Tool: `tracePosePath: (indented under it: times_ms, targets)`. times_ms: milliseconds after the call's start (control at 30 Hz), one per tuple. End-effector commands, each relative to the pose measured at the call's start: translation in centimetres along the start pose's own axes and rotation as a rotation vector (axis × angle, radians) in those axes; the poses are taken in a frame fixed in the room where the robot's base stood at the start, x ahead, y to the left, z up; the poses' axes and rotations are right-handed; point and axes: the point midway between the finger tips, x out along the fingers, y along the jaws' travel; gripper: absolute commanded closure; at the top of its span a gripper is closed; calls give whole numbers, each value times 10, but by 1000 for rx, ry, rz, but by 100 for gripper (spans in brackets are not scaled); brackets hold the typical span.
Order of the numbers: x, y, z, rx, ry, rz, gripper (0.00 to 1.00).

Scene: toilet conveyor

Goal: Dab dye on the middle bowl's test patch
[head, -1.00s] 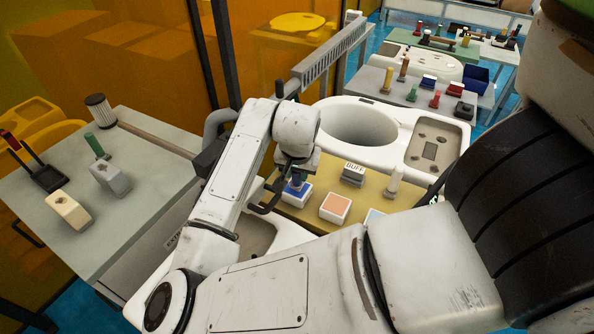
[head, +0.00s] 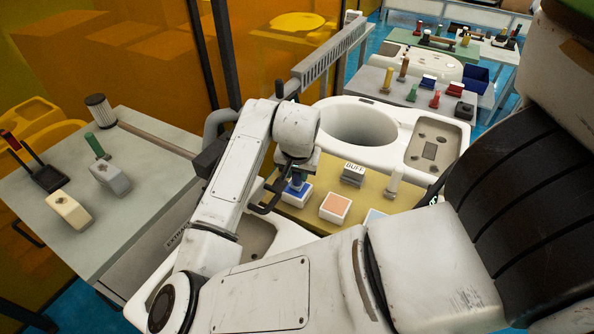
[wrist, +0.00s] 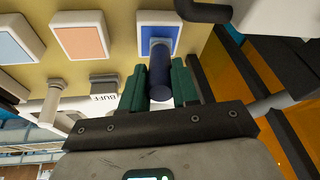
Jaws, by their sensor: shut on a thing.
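My gripper (wrist: 158,85) is shut on a dark blue dabber (wrist: 161,75), gripped between two green fingers. The dabber's grey end points at the blue ink pad (wrist: 147,33) in a white tray and appears to touch it; a small gap cannot be ruled out. In the head view the gripper (head: 297,170) is partly hidden by my wrist, above the same blue pad (head: 305,198). The middle bowl (head: 350,108) is white and stands behind the yellow board.
An orange pad (head: 336,206) and a light blue pad (head: 375,216) lie right of the blue pad on the yellow board (head: 322,177). A grey BUFF block (head: 353,174) and a pale upright tool (head: 395,182) stand behind them. A grey table (head: 130,215) is at left.

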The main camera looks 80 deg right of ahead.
Motion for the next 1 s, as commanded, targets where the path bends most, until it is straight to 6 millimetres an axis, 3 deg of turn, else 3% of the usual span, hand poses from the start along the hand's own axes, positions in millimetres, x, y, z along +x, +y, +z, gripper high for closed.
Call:
tracePosePath:
  times_ms: [1000]
  targets:
    - [-66,-6,-23,1,1,0,100]
